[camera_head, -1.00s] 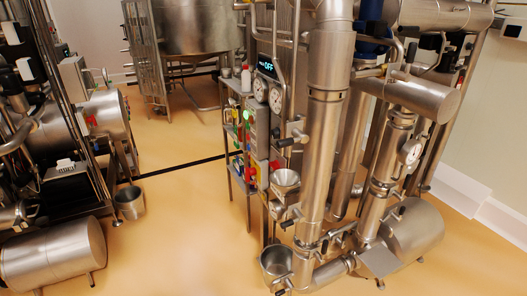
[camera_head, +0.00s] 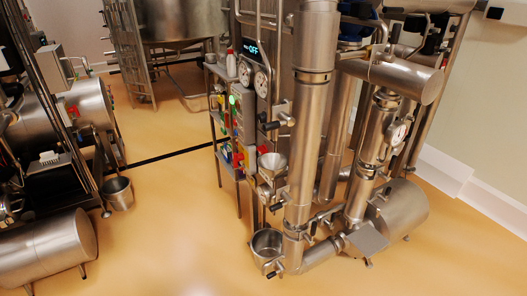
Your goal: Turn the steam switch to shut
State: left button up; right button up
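A control column (camera_head: 245,125) stands in the middle, with a lit display (camera_head: 251,49) reading "OFF" near its top. Two round dial gauges (camera_head: 262,81) sit below the display. A green-lit button (camera_head: 233,100) and small red and yellow parts show lower on its left side. A black-handled valve (camera_head: 277,123) juts out beside the vertical steel pipe (camera_head: 311,120). I cannot tell which of these parts is the steam switch. Neither of my grippers is in view.
Steel pipes and a horizontal tank (camera_head: 396,212) stand at right. A bucket (camera_head: 267,246) sits at the pipe's foot. The orange floor (camera_head: 165,225) between is clear.

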aim_at(262, 149)
jog(key=z, duration=0.45)
jog(key=i, duration=1.3)
jog(key=u, duration=0.4)
